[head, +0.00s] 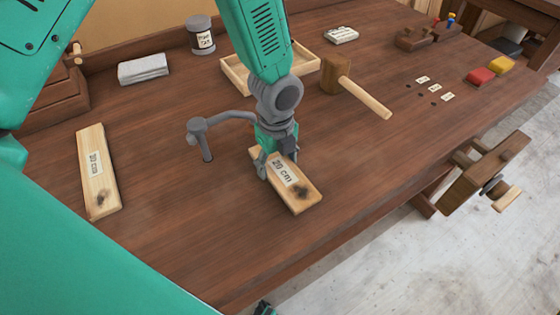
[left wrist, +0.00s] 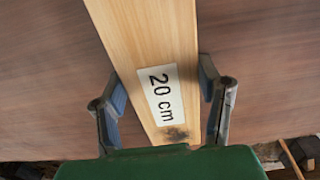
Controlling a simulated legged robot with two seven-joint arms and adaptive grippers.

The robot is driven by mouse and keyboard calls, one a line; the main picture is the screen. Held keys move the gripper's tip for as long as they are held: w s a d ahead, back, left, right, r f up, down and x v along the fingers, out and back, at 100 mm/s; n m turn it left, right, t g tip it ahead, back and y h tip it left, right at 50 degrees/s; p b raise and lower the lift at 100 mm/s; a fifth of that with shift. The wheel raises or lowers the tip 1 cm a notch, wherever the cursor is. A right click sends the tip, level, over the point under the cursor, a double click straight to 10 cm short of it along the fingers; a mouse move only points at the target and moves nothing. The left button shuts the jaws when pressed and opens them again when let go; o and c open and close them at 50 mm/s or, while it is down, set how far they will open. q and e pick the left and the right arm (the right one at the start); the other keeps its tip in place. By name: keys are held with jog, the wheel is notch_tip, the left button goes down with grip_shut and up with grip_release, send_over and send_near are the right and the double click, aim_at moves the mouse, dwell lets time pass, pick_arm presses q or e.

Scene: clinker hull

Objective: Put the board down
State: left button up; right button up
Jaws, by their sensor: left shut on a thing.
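My left gripper (head: 275,167) points down over the workbench and is shut on a pale wooden board (head: 303,197) labelled "20 cm". In the left wrist view the board (left wrist: 152,45) runs between the two fingers (left wrist: 165,100), with its label face up and a dark knot near one end. The board is roughly level, close over the bench top (head: 190,255); I cannot tell whether it touches. A second pale board (head: 97,175) with a label lies flat at the left of the bench. My right gripper is not seen.
A grey holdfast (head: 205,140) stands just left of the gripper. A mallet (head: 350,85) and a shallow wooden tray (head: 235,75) lie behind. The front bench top is clear.

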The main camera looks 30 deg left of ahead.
aim_at(282, 165)
pick_arm(q)
jog(key=shift+a, duration=0.2)
jog(key=o, duration=1.2)
jog(key=shift+o, duration=0.2)
jog(key=shift+d+r, duration=0.15)
jog(key=shift+d, duration=0.6)
jog(key=shift+w+d+r, duration=0.1)
jog(key=shift+d+r, duration=0.05)
jog(key=shift+r, duration=0.15)
notch_tip(282, 165, up, 11)
jog(key=shift+r, duration=0.15)
